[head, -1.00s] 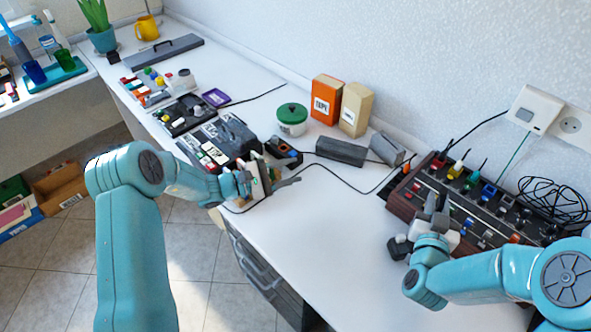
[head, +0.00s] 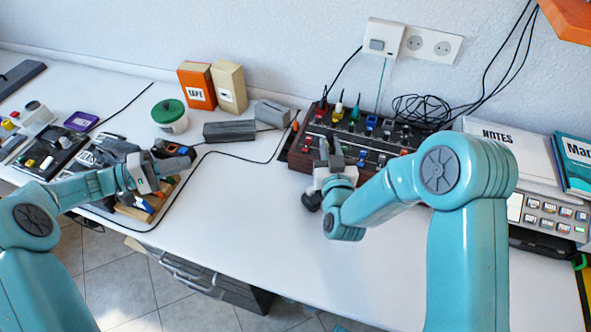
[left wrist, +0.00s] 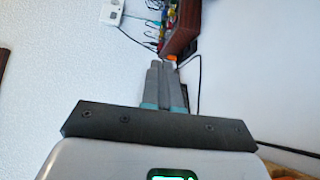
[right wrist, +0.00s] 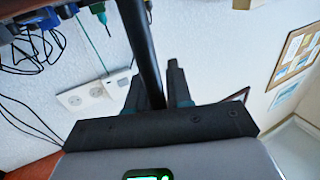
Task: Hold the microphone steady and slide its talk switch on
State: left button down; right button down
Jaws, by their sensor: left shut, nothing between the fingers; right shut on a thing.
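My right gripper (head: 330,150) is at the front edge of the dark mixer box. In the right wrist view its fingers (right wrist: 158,82) are shut on a slim black rod that runs up out of the picture. The rod (right wrist: 138,40) may be the microphone's body. Its head and the talk switch cannot be made out. In the head view my arm hides most of what is held. My left gripper (head: 178,168) is shut and empty over the cluttered left part of the desk. Its closed fingers (left wrist: 165,88) also show in the left wrist view.
The mixer box (head: 300,160) has several coloured plugs and cables. A grey block (head: 229,131), a green-lidded tub (head: 170,117) and an orange tape box (head: 197,88) stand along the wall. The desk between my grippers is clear. Notes (head: 500,140) lie at the right.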

aim_at(311, 191)
pick_arm(q)
jog(key=w+d+m+g+y, duration=0.2)
jog(key=d+m+g+y, duration=0.25)
jog(key=d+m, duration=0.5)
jog(key=w+d+m+g+y, duration=0.3)
jog(key=d+m+y, duration=0.2)
jog(key=d+m, duration=0.45)
jog(key=d+f, duration=0.2)
jog(key=s+d+f+n, duration=0.1)
jog(key=d+f, duration=0.1)
jog(key=d, duration=0.1)
jog(key=s+d+f+n, duration=0.1)
jog(key=d+f, duration=0.1)
jog(key=f, duration=0.1)
jog(key=shift+s+d, duration=0.1)
jog(key=shift+d, duration=0.05)
jog(key=s+d, duration=0.2)
jog(key=shift+s+f, duration=0.15)
jog(key=shift+s, duration=0.2)
jog(key=shift+s+d+f, duration=0.1)
jog(key=shift+s+d, duration=0.2)
